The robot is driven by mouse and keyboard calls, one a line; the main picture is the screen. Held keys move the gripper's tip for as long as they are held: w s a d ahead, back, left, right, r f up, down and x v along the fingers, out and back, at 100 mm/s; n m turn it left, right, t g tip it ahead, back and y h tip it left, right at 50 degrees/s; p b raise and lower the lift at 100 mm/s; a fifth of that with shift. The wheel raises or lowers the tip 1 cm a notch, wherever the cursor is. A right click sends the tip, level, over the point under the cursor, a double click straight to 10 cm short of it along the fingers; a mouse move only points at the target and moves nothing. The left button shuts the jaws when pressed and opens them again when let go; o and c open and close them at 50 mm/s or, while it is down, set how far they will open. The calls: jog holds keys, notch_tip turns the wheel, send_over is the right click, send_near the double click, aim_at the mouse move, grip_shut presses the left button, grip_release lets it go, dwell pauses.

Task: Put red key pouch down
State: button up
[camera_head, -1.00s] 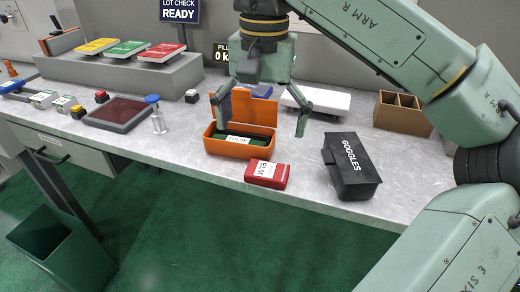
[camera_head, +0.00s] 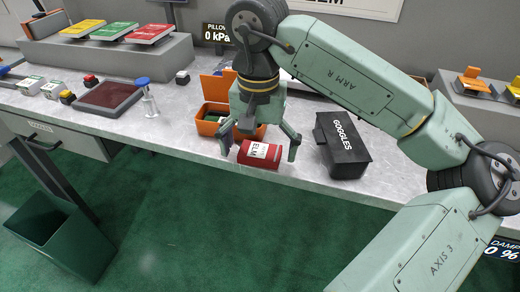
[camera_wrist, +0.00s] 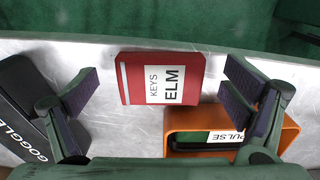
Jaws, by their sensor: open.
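The red key pouch (camera_head: 259,155) lies flat on the grey bench near its front edge, with a white label reading "ELM". The gripper (camera_wrist: 158,92) also shows open in the wrist view, with no finger seen touching the pouch.
An open orange case (camera_head: 212,125) with a "PULSE" item stands just behind the pouch. A black goggles case (camera_head: 341,147) is close on the right. A dark red pad (camera_head: 108,95) and a blue-topped plunger (camera_head: 149,98) are to the left. The bench front left of the pouch is clear.

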jog(key=shift+c, duration=0.4)
jog(key=c, duration=1.3)
jog(key=shift+o, duration=0.2)
